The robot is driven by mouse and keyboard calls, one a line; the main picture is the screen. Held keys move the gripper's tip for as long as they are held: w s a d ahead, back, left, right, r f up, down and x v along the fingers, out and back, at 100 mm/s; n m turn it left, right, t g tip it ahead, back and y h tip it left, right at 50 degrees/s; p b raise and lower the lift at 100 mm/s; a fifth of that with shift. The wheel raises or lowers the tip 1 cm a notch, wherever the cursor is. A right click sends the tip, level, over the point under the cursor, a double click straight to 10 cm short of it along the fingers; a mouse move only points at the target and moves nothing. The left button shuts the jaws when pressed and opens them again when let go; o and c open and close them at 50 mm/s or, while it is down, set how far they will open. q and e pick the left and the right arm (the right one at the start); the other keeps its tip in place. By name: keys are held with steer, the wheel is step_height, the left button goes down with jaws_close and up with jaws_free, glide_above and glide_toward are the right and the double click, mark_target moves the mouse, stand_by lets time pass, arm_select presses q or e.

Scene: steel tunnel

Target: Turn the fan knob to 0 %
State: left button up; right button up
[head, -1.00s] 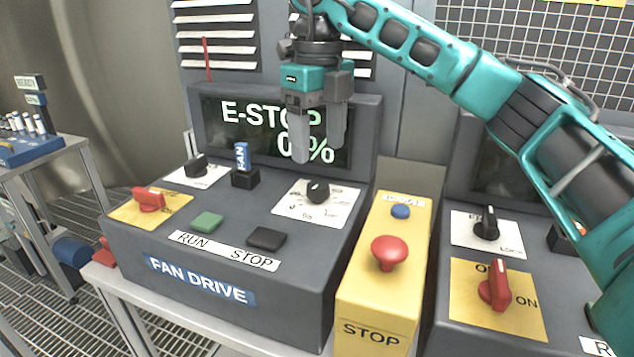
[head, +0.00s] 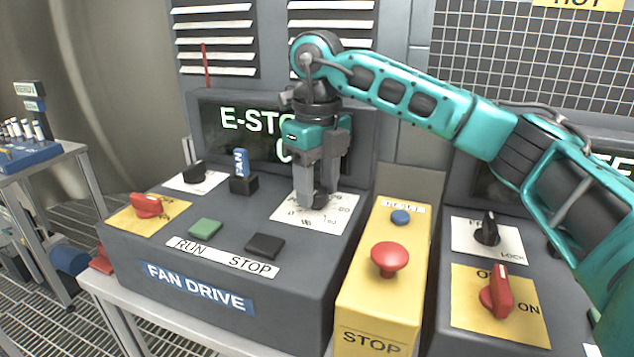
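The fan knob (head: 320,201) is a small black dial on a white scale plate (head: 291,211) on the sloped top of the fan drive console (head: 225,235). My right gripper (head: 317,197) points straight down over it, with its grey fingers at the knob, one on either side. The fingers hide most of the knob and its pointer. I cannot tell whether they press on it or stand a little apart. The display (head: 245,125) behind reads "E-STO…", and the gripper covers most of the percent figure. My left gripper is not in view.
To the left on the console are a blue FAN tag (head: 241,163), a black selector (head: 194,173) and a red switch (head: 146,205). Green (head: 205,228) and black (head: 265,245) buttons lie in front. A yellow stop box with a red mushroom button (head: 389,259) stands close on the right.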

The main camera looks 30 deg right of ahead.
steer(key=c, duration=0.6)
steer(key=shift+c, duration=0.2)
